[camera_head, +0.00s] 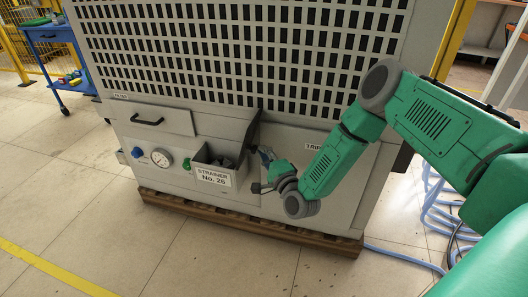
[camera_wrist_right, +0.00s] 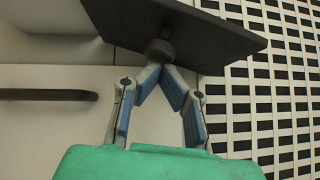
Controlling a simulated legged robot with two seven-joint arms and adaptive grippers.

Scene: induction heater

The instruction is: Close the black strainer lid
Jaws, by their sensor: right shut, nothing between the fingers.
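The black strainer lid (camera_wrist_right: 215,32) shows in the right wrist view as a dark flat plate with a round knob (camera_wrist_right: 160,50) on its near face. In the head view the lid (camera_head: 253,130) stands raised at the back of the grey strainer box (camera_head: 213,177), whose top is open. My right gripper (camera_wrist_right: 158,72) is shut and empty, its fingertips meeting right by the knob; I cannot tell whether they touch it. In the head view my right gripper (camera_head: 265,157) is beside the strainer box, on its right, partly hidden by its own wrist. My left gripper is in neither view.
The heater cabinet's grille (camera_head: 240,50) rises above the strainer. A drawer with a black handle (camera_head: 147,122), a gauge (camera_head: 161,158) and a green knob (camera_head: 187,164) are to the left. Blue hoses (camera_head: 435,200) lie on the floor at right. The floor in front is clear.

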